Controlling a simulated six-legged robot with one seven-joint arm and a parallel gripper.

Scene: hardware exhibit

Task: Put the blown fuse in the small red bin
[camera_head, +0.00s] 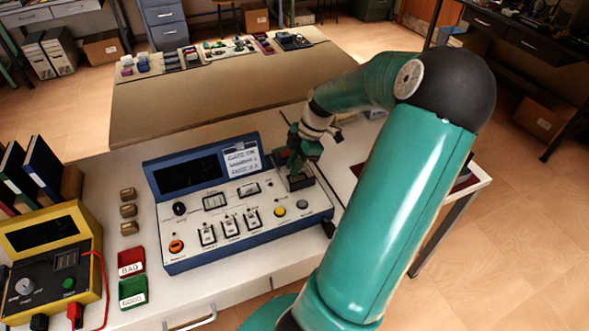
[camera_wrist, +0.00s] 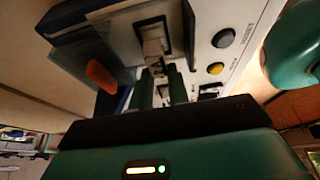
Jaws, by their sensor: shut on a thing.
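The small red bin (camera_head: 131,262), labelled BAD, sits on the white bench left of the blue-edged control panel (camera_head: 190,250). My gripper (camera_head: 298,168) reaches down over the right part of the panel, at a dark socket (camera_head: 300,183). In the wrist view, my fingers (camera_wrist: 161,84) are closed on a small pale piece (camera_wrist: 154,52), which I take to be the fuse. It is at a dark-framed slot in the panel face. The fingers hide part of it, and I cannot tell whether it is blown or still seated.
A green bin (camera_head: 133,293) labelled GOOD is just in front of the red one. Several small brown blocks (camera_head: 128,210) stand behind them. A yellow tester (camera_head: 50,262) with a red cable is at the left. An orange piece (camera_wrist: 101,76) is beside my fingers.

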